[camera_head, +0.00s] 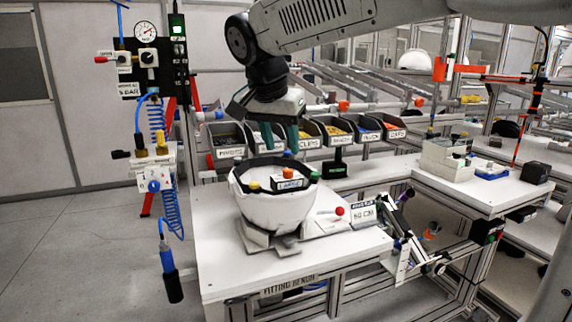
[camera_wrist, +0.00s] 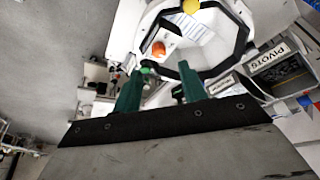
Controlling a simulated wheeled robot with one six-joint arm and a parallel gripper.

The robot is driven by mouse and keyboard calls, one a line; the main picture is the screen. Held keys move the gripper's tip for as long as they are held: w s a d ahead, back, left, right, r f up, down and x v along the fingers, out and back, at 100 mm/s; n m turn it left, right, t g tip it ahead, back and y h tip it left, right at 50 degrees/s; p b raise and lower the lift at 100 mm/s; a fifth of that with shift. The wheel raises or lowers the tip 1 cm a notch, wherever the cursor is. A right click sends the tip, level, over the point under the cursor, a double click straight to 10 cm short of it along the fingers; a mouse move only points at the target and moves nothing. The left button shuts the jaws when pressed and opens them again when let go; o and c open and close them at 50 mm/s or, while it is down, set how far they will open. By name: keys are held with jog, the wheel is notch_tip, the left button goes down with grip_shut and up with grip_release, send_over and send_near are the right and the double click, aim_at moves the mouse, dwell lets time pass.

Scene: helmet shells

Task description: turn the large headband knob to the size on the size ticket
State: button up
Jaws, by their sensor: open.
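The white helmet shell (camera_head: 268,208) sits open side up on a stand on the fitting bench. An orange knob (camera_head: 288,172) stands on a block labelled LARGE (camera_head: 290,185) inside the shell's rim. In the wrist view, the orange knob (camera_wrist: 158,48) shows just beyond my fingertips. My gripper (camera_head: 280,143) hangs above the shell, open and empty, with its green fingers (camera_wrist: 160,82) apart and not touching the knob. A small ticket (camera_head: 363,213) stands right of the shell; its lettering is too small to read surely. The knob's setting cannot be read.
Green, yellow and blue knobs sit around the shell's rim. A red ball-ended lever (camera_head: 339,211) is beside the shell. Labelled parts bins (camera_head: 308,137) line the back. Hoses and a gauge (camera_head: 146,32) hang at left. The bench's front left (camera_head: 222,270) is clear.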

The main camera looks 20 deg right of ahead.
aim_at(288, 170)
jog(key=x, duration=0.6)
jog(key=shift+f, duration=0.3)
grip_shut()
